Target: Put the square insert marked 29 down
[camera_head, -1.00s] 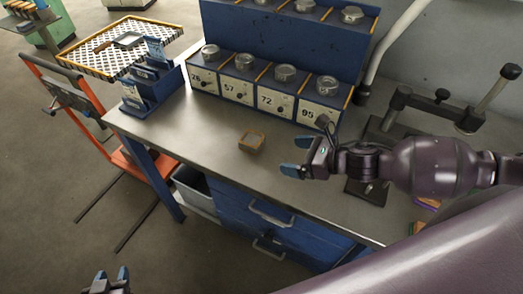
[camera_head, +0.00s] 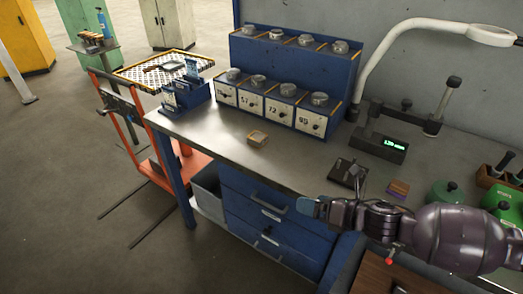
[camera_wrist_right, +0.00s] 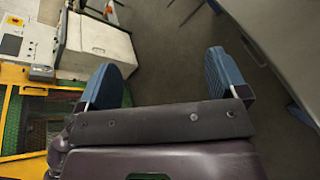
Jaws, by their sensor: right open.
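A small square tan piece (camera_head: 257,139) lies on the bare steel bench top (camera_head: 215,128) in the head view, apart from any gripper. It looks like the square insert, but no number is readable on it. My right gripper (camera_head: 314,205) is by the bench's front edge, to the right of and nearer than the piece. In the right wrist view my right gripper (camera_wrist_right: 166,78) has its two blue fingertips wide apart, with nothing between them. My left gripper is not in view.
A blue rack (camera_head: 290,80) with numbered drawers and round metal pieces stands at the back. A perforated tray (camera_head: 135,80) is at the left. A gauge with a lit display (camera_head: 382,145), a dark plate (camera_head: 347,172) and green containers (camera_head: 445,193) are at the right.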

